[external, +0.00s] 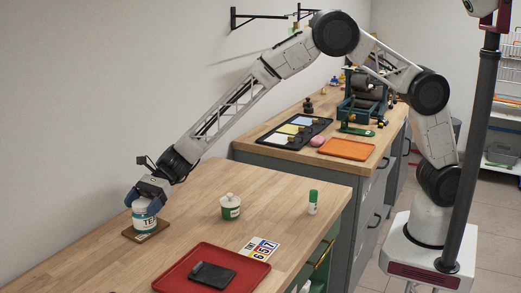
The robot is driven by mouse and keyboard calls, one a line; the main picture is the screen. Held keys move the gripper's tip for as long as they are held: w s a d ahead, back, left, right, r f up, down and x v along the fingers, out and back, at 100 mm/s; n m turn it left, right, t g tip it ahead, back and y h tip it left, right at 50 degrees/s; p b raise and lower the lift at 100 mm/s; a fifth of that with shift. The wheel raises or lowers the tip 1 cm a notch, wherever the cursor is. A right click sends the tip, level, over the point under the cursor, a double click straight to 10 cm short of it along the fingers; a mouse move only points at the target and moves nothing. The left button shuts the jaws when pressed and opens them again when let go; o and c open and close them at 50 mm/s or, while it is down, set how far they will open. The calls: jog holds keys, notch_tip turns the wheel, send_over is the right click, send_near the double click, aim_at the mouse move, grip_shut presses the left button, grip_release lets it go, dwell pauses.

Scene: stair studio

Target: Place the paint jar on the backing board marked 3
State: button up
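A white jar with a teal band lettered "TEA" (144,217) stands upright on a small brown board (134,236) at the left of the near bench. My gripper (146,203) points down at its top, with blue fingers at its sides; whether they grip it is unclear. A smaller white and green lidded jar (230,208) stands apart near the bench's middle. I cannot tell which jar is the paint jar. I cannot read a 3 on any board. A card with large numerals (262,248) lies near the front.
A red tray (176,278) holds a dark flat object (212,274). A green and white tube (313,203) stands at right. The back bench has a black tray (268,141) with coloured panels, an orange board (346,149) and a machine (364,98). Bare wood surrounds the jars.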

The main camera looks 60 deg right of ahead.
jog(key=shift+r, duration=0.15)
jog(key=v, duration=1.2)
jog(key=shift+d, duration=0.1)
dwell(1.0)
jog(key=s+d+r+n+h, duration=0.25)
jog(key=s+d+r, duration=0.25)
jog(key=s+d, duration=0.3)
jog(key=s+d+r+n+h, duration=0.1)
jog(key=s+d+r+n, duration=0.4)
jog(key=d, duration=0.6)
jog(key=s+d+r+n+h, duration=0.2)
jog(key=s+d+r, duration=0.45)
jog(key=d, duration=0.25)
jog(key=s+d+n+t+h, duration=0.1)
jog(key=s+d+n+h, duration=0.3)
jog(key=s+d, duration=0.8)
jog(key=s+d+n+t+h, duration=0.1)
jog(key=s+d+n+h, duration=0.3)
jog(key=s+d, duration=0.7)
jog(key=s, duration=0.5)
jog(key=shift+s+d+f+t, duration=0.25)
jog(key=shift+d+f+t, duration=0.05)
jog(key=shift+d+f, duration=0.1)
